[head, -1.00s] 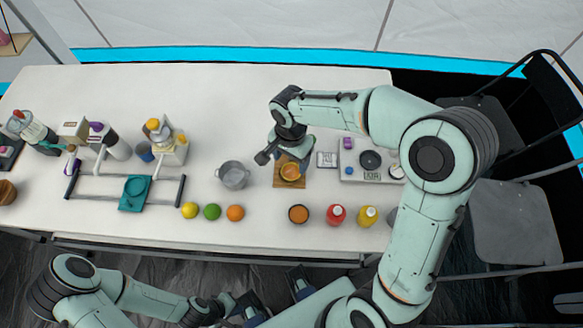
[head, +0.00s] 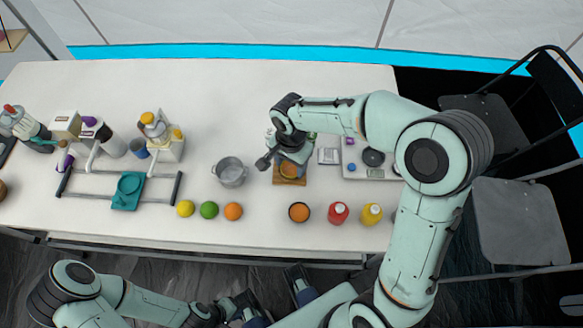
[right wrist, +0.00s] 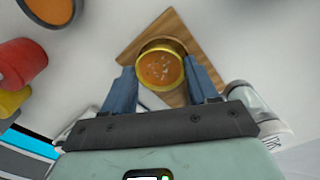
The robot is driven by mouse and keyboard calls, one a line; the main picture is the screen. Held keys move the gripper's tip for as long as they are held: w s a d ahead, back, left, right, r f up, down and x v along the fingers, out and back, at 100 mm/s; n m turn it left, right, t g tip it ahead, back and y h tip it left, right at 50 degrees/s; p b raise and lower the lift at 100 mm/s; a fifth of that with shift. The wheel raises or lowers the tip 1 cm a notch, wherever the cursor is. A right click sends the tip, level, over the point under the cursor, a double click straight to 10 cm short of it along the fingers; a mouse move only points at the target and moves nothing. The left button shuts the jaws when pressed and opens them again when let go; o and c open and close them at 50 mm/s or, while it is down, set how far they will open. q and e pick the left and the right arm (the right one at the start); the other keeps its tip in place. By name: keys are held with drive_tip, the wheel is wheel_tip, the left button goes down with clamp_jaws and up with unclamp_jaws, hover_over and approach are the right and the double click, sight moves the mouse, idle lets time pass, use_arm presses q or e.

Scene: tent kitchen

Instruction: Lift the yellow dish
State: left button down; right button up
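The yellow dish (right wrist: 162,66) is a small round bowl with orange contents. It sits on a square wooden board (right wrist: 184,22), and in the head view the dish (head: 289,170) is partly covered by my right gripper. In the right wrist view my right gripper (right wrist: 160,74) has its two blue fingers spread on either side of the dish. The right finger is very close to the rim; a gap shows at the left finger. My left gripper (head: 278,300) is low in the head view, in front of the table, with its blue fingers apart and nothing visible between them.
A grey pot (head: 230,172) stands left of the board. An orange-filled bowl (head: 299,212), a red bottle (head: 338,212) and a yellow bottle (head: 371,214) stand in front. A scale-like device (head: 372,160) is to the right. Fruits line the front edge; the back of the table is clear.

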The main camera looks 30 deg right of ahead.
drive_tip(key=shift+r+p, duration=2.4)
drive_tip(key=shift+r, duration=1.05)
wheel_tip(320, 180, up, 2)
drive_tip(key=shift+r+p, duration=0.1)
drive_tip(key=shift+p, duration=0.55)
drive_tip(key=shift+s, duration=0.1)
